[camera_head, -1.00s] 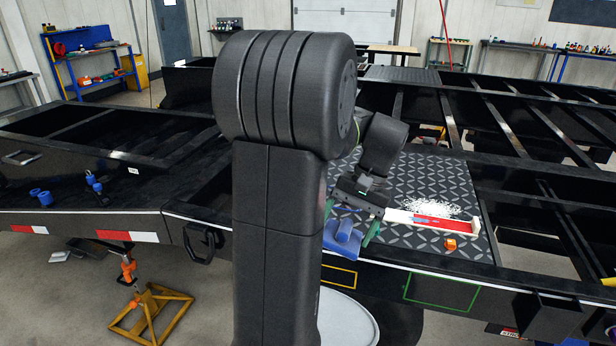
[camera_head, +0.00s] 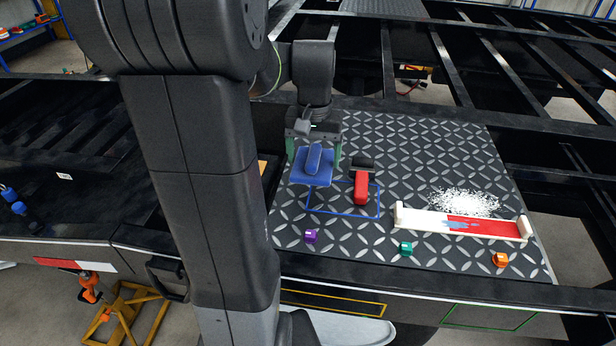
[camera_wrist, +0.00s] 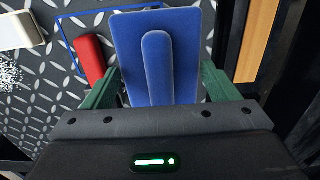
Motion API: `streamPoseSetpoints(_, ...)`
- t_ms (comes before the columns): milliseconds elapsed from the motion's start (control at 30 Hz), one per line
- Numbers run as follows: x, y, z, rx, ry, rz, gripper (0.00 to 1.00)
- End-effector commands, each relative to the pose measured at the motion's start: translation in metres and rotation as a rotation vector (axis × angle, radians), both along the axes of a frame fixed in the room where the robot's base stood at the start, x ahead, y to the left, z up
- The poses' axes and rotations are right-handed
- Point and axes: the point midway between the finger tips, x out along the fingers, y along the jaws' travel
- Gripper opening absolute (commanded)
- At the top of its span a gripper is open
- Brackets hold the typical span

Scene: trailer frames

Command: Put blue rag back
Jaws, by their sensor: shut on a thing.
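The blue rag (camera_head: 312,166) is a flat blue sheet with a rolled ridge along its middle. My gripper (camera_head: 314,152) is shut on it, with green fingers at its two sides. In the wrist view the rag (camera_wrist: 186,32) extends ahead between the fingers. In the head view it appears over the left part of the black patterned plate, overlapping the upper left of a blue outlined rectangle (camera_head: 343,215). I cannot tell its exact height above the plate. The rag's gripped end is partly hidden by my gripper.
A white-and-red tray (camera_head: 420,218), white scraps (camera_head: 465,203), and small purple (camera_head: 310,236), green (camera_head: 406,248) and orange (camera_head: 501,260) items sit on the plate. Open frame gaps lie beyond it.

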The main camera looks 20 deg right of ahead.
Motion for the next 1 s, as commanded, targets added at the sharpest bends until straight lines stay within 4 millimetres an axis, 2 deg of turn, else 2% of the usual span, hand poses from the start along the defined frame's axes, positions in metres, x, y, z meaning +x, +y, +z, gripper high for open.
streamPoseSetpoints(33, -0.001, 0.000, -0.013, 0.003, 0.005, 0.000, 0.63)
streamPoseSetpoints(100, -0.001, 0.000, -0.025, 0.003, 0.004, 0.000, 0.63)
streamPoseSetpoints(500, -0.001, 0.001, -0.074, 0.003, 0.005, 0.000, 0.63)
streamPoseSetpoints(767, 0.000, 0.000, -0.079, 0.001, 0.000, 0.000, 0.63)
streamPoseSetpoints(800, 0.000, 0.000, -0.079, 0.001, 0.000, 0.000, 0.83)
streamPoseSetpoints(867, 0.000, 0.000, -0.079, 0.001, 0.000, 0.000, 0.95)
streamPoseSetpoints(900, 0.000, 0.000, -0.079, 0.001, 0.000, 0.000, 1.00)
streamPoseSetpoints(1000, 0.000, 0.000, -0.079, 0.001, 0.000, 0.000, 1.00)
